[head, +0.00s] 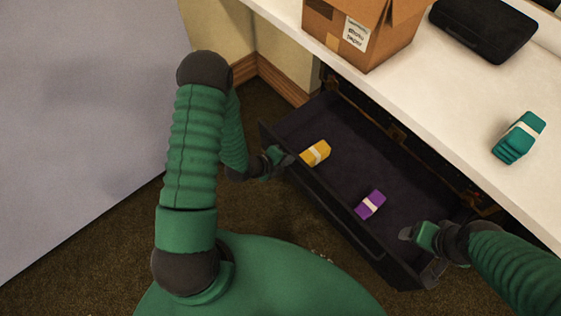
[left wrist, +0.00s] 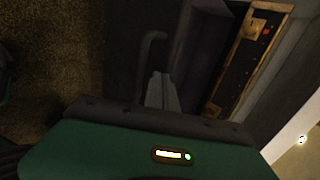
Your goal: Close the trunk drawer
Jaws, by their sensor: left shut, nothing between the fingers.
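The dark trunk drawer (head: 345,215) is pulled out from under the white counter, its inside open to view. A yellow banded bundle (head: 315,153) and a purple banded bundle (head: 370,204) lie in it. My left gripper (head: 284,158) is shut and empty at the left end of the drawer's front wall; whether it touches is unclear. In the left wrist view the closed fingers (left wrist: 160,91) point at the dark drawer front, near a bent handle bar (left wrist: 150,48). My right gripper (head: 408,234) is by the drawer's right front corner; its finger gap is unclear.
The white counter (head: 440,95) overhangs the drawer's back. On it are a cardboard box (head: 360,35), a black case (head: 484,28) and a teal banded bundle (head: 519,138). A pale grey panel (head: 80,110) stands at left. Brown carpet (head: 100,240) is clear.

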